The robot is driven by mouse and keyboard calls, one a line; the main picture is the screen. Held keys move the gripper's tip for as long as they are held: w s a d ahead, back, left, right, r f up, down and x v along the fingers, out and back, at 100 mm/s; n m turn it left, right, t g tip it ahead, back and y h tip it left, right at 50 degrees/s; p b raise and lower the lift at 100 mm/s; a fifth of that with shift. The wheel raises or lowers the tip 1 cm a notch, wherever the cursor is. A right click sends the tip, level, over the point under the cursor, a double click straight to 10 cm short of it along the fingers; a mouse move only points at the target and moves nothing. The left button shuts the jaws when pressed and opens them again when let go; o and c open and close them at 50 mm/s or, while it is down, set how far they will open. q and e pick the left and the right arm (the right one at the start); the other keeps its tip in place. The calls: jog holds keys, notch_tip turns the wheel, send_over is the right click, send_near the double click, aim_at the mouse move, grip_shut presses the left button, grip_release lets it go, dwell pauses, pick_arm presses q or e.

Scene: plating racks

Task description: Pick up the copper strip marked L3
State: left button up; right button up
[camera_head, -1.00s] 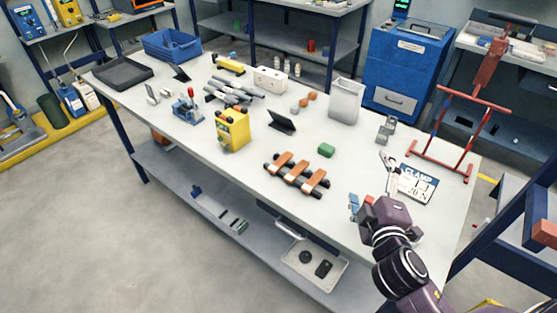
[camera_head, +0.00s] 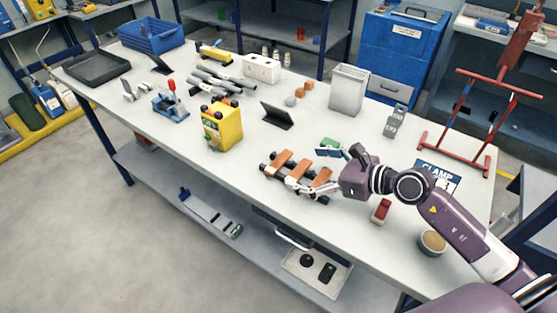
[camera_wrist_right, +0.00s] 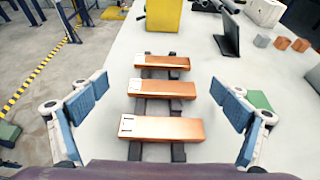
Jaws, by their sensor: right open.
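Three copper strips lie side by side across a dark two-rail rack (camera_wrist_right: 137,107). In the right wrist view they are the near strip (camera_wrist_right: 165,129), the middle strip (camera_wrist_right: 165,89) and the far strip (camera_wrist_right: 165,62). Each has a small pale mark at its left end, too small to read, so I cannot tell which is L3. In the head view the strips (camera_head: 281,158) sit near the table's front edge. My right gripper (camera_head: 308,168) is open and empty above the rack, its blue-padded fingers (camera_wrist_right: 157,90) on either side of the strips. My left gripper is out of view.
A yellow box (camera_head: 222,127) stands left of the rack, and a dark tilted panel (camera_head: 278,116) behind it. A green block (camera_wrist_right: 259,100) is close to the right finger. A red frame stand (camera_head: 462,150) and a small cup (camera_head: 432,242) are at the right.

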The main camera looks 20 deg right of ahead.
aim_at(279, 161)
jog(key=shift+w+a, duration=0.45)
jog(key=shift+w, duration=0.2)
jog(key=p+x, duration=0.1)
jog(key=x, duration=0.3)
jog(key=shift+w+p, duration=0.3)
jog(key=shift+p, duration=0.1)
jog(key=shift+w+a+f, duration=0.1)
jog(key=shift+w+f, duration=0.05)
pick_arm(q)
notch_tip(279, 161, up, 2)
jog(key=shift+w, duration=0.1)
pick_arm(e)
jog(key=shift+c, duration=0.7)
jog(key=c, duration=1.3)
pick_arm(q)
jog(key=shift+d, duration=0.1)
pick_arm(e)
jog(key=shift+c, duration=0.4)
